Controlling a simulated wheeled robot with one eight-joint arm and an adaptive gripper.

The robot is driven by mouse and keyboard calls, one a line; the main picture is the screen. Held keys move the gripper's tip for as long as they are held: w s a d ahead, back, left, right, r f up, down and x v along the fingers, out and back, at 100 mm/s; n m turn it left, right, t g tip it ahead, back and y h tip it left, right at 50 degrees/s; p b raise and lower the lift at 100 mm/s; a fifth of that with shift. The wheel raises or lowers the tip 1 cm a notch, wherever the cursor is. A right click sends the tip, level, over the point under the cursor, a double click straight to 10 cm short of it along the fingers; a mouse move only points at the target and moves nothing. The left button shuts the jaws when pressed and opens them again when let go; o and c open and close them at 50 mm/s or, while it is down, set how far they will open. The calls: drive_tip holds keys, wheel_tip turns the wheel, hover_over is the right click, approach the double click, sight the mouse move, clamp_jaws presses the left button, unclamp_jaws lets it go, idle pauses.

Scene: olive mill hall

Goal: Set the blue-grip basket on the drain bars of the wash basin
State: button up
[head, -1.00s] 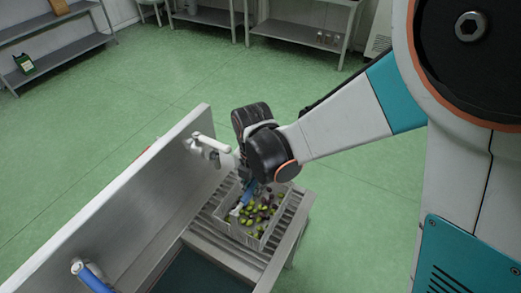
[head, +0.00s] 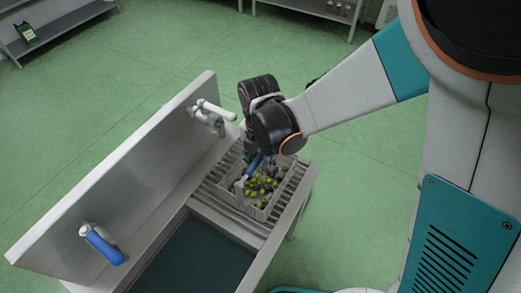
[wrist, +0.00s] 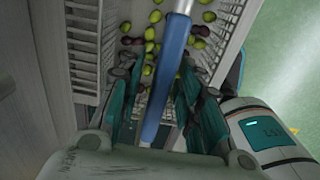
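The blue-grip basket (head: 249,208), a pale slotted crate holding green and dark olives, sits on the drain bars (head: 225,200) of the wash basin (head: 170,262). It looks level there, with bars showing on its left and right sides. Its blue grip (head: 254,163) is upright above the olives and runs through the wrist view (wrist: 164,85). My gripper (wrist: 163,72) is around the grip, with one teal finger on each side and gaps between fingers and grip. In the head view my gripper (head: 253,153) is partly hidden by my wrist.
The basin's tall back panel (head: 120,175) rises close on the left. A white-handled tap (head: 216,112) stands just left of my wrist, and a blue-handled tap (head: 103,245) is nearer. Green floor is open to the right. Shelving (head: 60,25) stands far off.

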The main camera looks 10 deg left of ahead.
wheel_tip(320, 180, up, 12)
drive_tip(key=p, duration=0.8)
drive_tip(key=shift+r, duration=0.15)
